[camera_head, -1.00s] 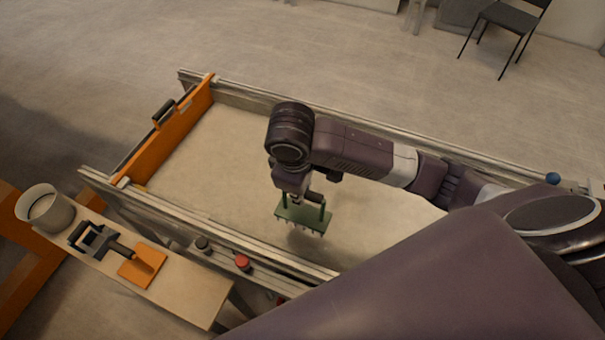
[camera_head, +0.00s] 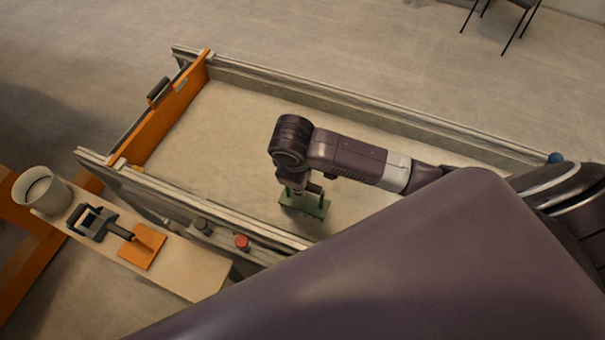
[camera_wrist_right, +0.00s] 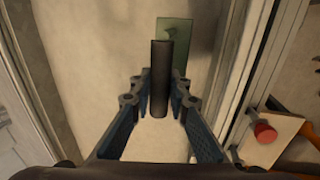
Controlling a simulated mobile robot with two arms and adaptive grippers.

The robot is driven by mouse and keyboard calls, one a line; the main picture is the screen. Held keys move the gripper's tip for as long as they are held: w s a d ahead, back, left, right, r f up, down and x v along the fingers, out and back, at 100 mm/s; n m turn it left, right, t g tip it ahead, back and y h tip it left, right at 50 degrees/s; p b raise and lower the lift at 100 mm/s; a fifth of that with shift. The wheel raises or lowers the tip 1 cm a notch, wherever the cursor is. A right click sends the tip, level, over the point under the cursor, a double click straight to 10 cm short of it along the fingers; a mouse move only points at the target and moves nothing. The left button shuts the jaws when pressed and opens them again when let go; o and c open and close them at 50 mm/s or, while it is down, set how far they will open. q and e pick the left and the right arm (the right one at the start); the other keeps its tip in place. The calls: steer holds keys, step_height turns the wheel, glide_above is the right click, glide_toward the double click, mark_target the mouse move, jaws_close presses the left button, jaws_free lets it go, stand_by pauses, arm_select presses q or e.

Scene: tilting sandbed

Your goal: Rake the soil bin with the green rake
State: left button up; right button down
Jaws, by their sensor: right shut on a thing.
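The green rake (camera_head: 304,203) is over the near part of the soil bin (camera_head: 360,98), close to the sand. Its green plate (camera_wrist_right: 173,42) and dark handle (camera_wrist_right: 160,75) show in the right wrist view. My right gripper (camera_head: 302,187) is shut on the rake, its two fingers on either side of the handle in the right wrist view (camera_wrist_right: 158,92). The rake's teeth are hidden, so I cannot tell whether they touch the sand. The pale sand (camera_head: 225,135) looks mostly smooth. My left gripper is out of view.
An orange end board (camera_head: 178,115) closes the bin's left end. A narrow side shelf (camera_head: 190,280) holds a white pot (camera_head: 42,190), a black-framed tool (camera_head: 95,223) and an orange scoop (camera_head: 143,246). A red button (camera_head: 242,242) sits on the near rail. A blue knob (camera_head: 555,157) is far right.

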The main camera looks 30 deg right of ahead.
mark_target(303, 199)
steer(key=shift+f, duration=3.1)
steer(key=w+d+b, duration=1.2)
steer(key=w+d, duration=0.9)
steer(key=d, duration=0.4)
step_height(303, 199, up, 12)
steer(key=p, duration=1.1)
steer(key=shift+w+f+p, duration=0.15)
steer(key=shift+p, duration=0.15)
steer(key=shift+a, duration=0.1)
